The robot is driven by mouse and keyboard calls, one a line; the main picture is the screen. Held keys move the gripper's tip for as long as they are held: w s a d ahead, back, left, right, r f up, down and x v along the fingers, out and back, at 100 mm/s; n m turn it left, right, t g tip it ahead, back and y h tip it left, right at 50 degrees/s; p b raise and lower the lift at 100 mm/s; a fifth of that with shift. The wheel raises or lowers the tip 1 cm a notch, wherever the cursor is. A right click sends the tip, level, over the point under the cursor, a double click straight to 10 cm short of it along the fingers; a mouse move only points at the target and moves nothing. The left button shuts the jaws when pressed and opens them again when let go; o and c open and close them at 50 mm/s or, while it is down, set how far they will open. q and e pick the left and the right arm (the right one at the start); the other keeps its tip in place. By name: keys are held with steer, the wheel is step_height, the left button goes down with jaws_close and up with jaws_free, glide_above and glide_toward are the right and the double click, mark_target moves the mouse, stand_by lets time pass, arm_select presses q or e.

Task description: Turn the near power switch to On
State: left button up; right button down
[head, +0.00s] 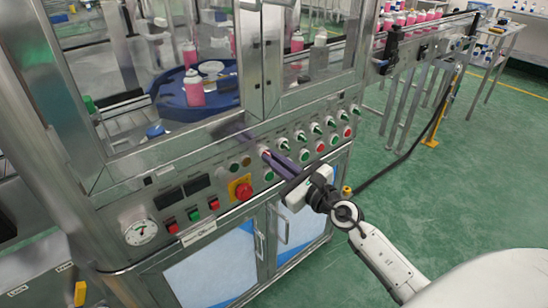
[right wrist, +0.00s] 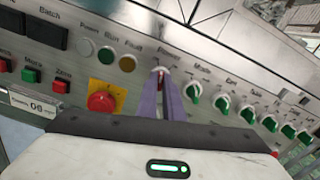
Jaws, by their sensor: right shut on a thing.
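My right gripper (head: 266,153) reaches the front control panel of the machine from the lower right in the head view. Its two purple fingers (right wrist: 161,78) are shut on the power switch (right wrist: 160,70), just under the Power label in the right wrist view. The fingers cover most of the switch, so I cannot tell which way its handle points. A little of its pale rim shows in the head view at the fingertips. My left gripper is not in view.
A red emergency button (right wrist: 102,102) on a yellow plate sits left of the fingers. A row of green selector knobs (right wrist: 192,94) runs to the right. Round lamps (right wrist: 127,63) lie upper left. Glass guards (head: 190,80) rise above the panel; green floor lies open at right.

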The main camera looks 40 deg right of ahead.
steer(key=shift+m+p, duration=1.1)
steer(key=shift+m, duration=3.2)
steer(key=shift+f+m, duration=0.1)
steer(key=shift+m, duration=0.2)
steer(key=c, duration=1.9)
jaws_free()
steer(key=s+b, duration=0.2)
steer(key=s, duration=0.8)
steer(key=shift+s+d, duration=0.2)
steer(key=shift+d, duration=0.25)
